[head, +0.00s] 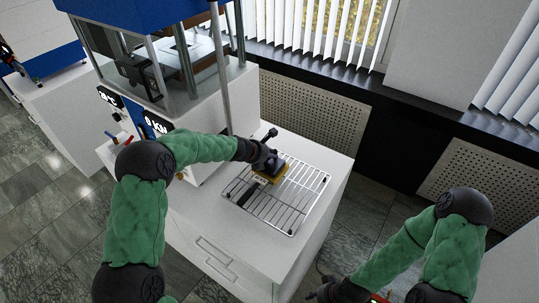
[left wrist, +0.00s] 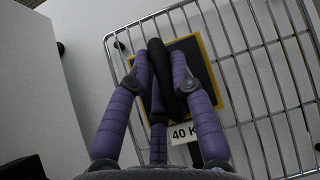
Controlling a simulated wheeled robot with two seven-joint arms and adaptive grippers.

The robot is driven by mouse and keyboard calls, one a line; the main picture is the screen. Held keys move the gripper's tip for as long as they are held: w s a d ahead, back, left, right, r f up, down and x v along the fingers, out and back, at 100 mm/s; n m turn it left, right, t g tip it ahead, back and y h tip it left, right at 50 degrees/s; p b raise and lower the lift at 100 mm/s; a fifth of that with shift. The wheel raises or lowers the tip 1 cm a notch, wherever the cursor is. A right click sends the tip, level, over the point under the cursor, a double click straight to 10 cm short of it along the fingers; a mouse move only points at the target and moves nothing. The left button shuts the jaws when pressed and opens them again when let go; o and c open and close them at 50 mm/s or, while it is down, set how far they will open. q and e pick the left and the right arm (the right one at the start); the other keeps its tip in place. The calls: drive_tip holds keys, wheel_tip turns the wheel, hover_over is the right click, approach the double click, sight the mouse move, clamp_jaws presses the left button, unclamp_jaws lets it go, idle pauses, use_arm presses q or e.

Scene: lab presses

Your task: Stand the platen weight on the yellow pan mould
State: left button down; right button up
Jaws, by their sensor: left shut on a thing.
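My left gripper (head: 262,160) is shut on the black handle (left wrist: 184,82) of the dark platen weight (head: 268,166). In the left wrist view its fingers close around this handle. The yellow pan mould (head: 281,175) lies on a wire rack, directly below the weight. In the left wrist view the mould's yellow edge (left wrist: 213,75) frames a dark square. A white label reading "40 K" (left wrist: 182,132) shows beside the fingers, partly hidden. I cannot tell whether the weight touches the mould. My right gripper (head: 330,292) is at the bottom edge, away from both.
The wire rack (head: 308,196) lies on a white cabinet top (head: 205,205). A press with glass panels and a metal post (head: 219,70) stands just behind and left of my left gripper. The cabinet top is clear in front of the rack. A windowsill runs behind.

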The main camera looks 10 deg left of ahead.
use_arm(q)
drive_tip(key=shift+w, duration=0.1)
idle(0.3)
drive_tip(key=c, duration=1.1)
unclamp_jaws()
drive_tip(key=shift+o, duration=0.4)
drive_tip(key=shift+f, duration=0.1)
